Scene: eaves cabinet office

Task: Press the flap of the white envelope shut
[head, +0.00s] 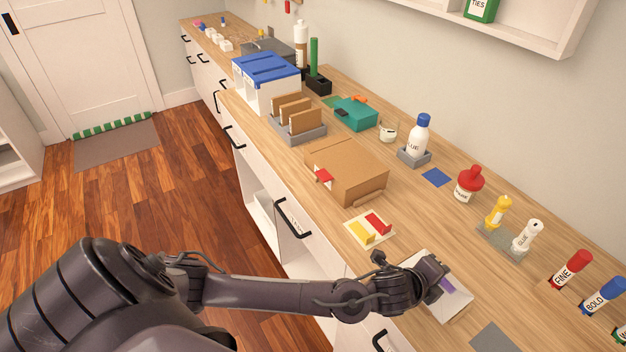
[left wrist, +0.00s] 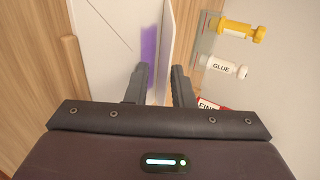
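The white envelope (head: 452,303) lies on the wooden counter at the lower right in the head view, partly hidden by my left gripper (head: 436,272). A purple strip (head: 447,285) shows on it. In the left wrist view the envelope (left wrist: 105,35) fills the upper left, with the purple strip (left wrist: 149,55) near its right side. The flap (left wrist: 179,45) stands up from the envelope, seen nearly edge-on. My left gripper (left wrist: 159,82) is open, its fingers apart, with the flap's near end between them in the picture; contact cannot be told. My right gripper is not in view.
Yellow and white glue bottles (head: 525,236) stand behind the envelope, with red and blue markers (head: 572,268) to the right. A card with yellow and red pieces (head: 368,229) and a cardboard box (head: 347,170) lie farther left. A grey mat (head: 493,338) lies nearby.

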